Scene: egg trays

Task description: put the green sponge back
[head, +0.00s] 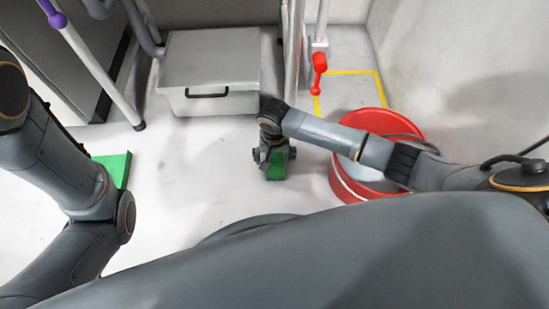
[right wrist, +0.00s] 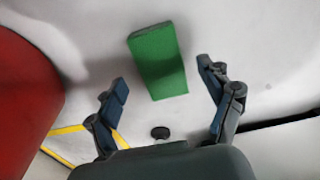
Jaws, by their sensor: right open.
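A green sponge (head: 276,173) lies below my right gripper (head: 273,157) in the head view, partly hidden by it. In the right wrist view the whole sponge (right wrist: 158,60) shows as a green block on the pale floor. My right gripper (right wrist: 163,76) is open there, one finger to each side of the sponge, with a gap on both sides. I cannot tell its exact height above the sponge. A flat green piece (head: 114,167) lies on the floor at the left, partly hidden by my left arm. My left gripper is out of view.
A red bucket (head: 343,183) stands under my right forearm; it also shows in the right wrist view (right wrist: 25,95). A grey box (head: 210,60) with a dark handle stands at the back. Yellow tape (head: 348,72) marks the floor behind the bucket. Floor left of the sponge is clear.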

